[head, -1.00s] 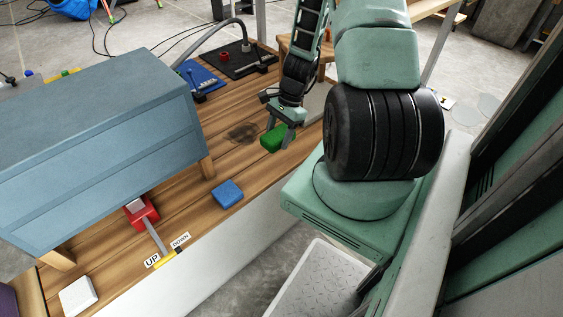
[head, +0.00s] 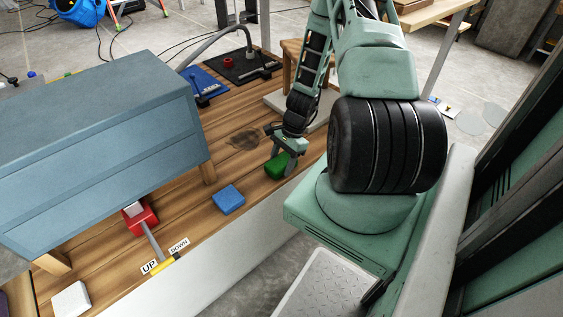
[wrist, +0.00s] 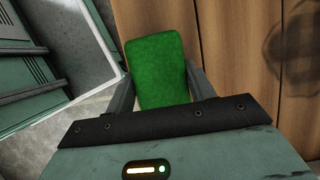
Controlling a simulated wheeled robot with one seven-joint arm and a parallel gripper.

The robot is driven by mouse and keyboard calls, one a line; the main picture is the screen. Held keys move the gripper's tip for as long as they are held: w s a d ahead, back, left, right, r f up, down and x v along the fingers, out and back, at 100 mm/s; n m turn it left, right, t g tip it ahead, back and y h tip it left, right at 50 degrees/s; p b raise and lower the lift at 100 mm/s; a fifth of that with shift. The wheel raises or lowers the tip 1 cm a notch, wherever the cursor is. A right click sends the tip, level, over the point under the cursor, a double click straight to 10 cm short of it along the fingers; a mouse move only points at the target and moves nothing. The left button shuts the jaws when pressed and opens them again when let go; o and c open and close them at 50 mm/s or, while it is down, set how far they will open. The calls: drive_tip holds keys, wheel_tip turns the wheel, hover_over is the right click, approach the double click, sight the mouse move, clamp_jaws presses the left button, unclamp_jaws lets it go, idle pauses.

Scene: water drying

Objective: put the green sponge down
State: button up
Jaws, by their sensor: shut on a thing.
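The green sponge (head: 277,166) is between the fingers of my gripper (head: 283,164), near the front edge of the wooden table (head: 185,190). In the wrist view the green sponge (wrist: 157,68) stands out between the two fingers of my gripper (wrist: 160,88), which are shut on it. Wooden planks lie behind its right side and the grey floor behind its left. The sponge is at or just above the tabletop; I cannot tell whether it touches. A dark wet patch (head: 245,138) lies on the planks to its left, and it also shows in the wrist view (wrist: 292,45).
A blue sponge (head: 228,199) lies to the left of my gripper. A blue-grey cabinet (head: 100,150) stands on the table at left. A red block with a lever (head: 142,220) and a white sponge (head: 72,299) are near the front edge. Bare planks lie around the wet patch.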

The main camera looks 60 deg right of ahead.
drive_tip(key=shift+f, duration=0.2)
drive_tip(key=o, duration=0.9)
drive_tip(key=p+v, duration=0.3)
drive_tip(key=v, duration=0.9)
drive_tip(key=shift+r, duration=0.2)
drive_tip(key=w+a+r+n+g, duration=0.1)
drive_tip(key=w+a+r+n, duration=0.1)
drive_tip(key=a+r+n, duration=0.45)
drive_tip(key=w+a+r+n+h, duration=0.1)
drive_tip(key=w+a+r+n, duration=0.15)
drive_tip(key=a, duration=0.75)
drive_tip(key=w+a+r+n+g, duration=0.1)
drive_tip(key=a+r+n, duration=0.45)
drive_tip(key=a, duration=0.35)
drive_tip(key=s+a+r+n+h, duration=0.1)
drive_tip(key=s+a+r+n, duration=0.2)
drive_tip(key=s+a+n, duration=0.1)
drive_tip(key=s+a+r+n+h, duration=0.1)
drive_tip(key=s+a+r+n, duration=0.2)
drive_tip(key=s+a+n, duration=0.2)
drive_tip(key=s+a+r+n+t, duration=0.1)
drive_tip(key=s+a+r+n, duration=0.2)
drive_tip(key=s+a+n, duration=0.2)
drive_tip(key=shift+s+a+h, duration=0.4)
drive_tip(key=shift+s+a, duration=0.55)
drive_tip(key=shift+a, duration=0.15)
